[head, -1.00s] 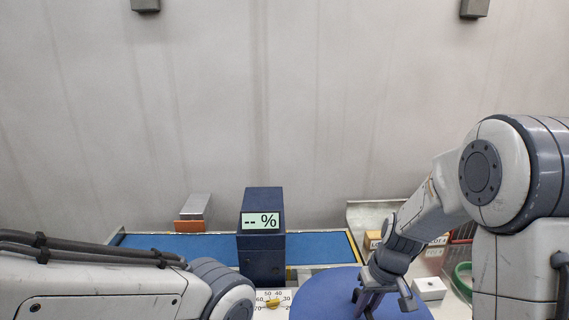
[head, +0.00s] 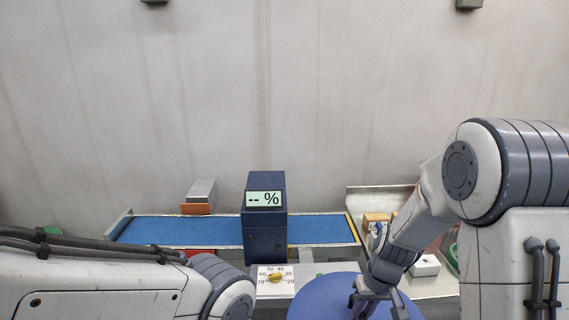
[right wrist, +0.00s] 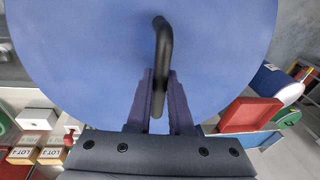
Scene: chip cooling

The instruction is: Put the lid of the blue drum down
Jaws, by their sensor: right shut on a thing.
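The lid of the blue drum is a wide, flat blue disc (head: 318,298) at the bottom of the head view, cut off by the frame edge. In the right wrist view the lid (right wrist: 90,50) fills the upper middle, with a black bar handle (right wrist: 162,40) across it. My right gripper (right wrist: 160,105) is shut on this handle; it also shows over the lid in the head view (head: 376,308).
Behind the lid stand a blue conveyor (head: 175,230) and a dark blue box with a "-- %" display (head: 264,225). A dial with a yellow knob (head: 275,279) is just left of the lid. Small boxes (head: 375,220) and a white box (head: 426,265) stand at right.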

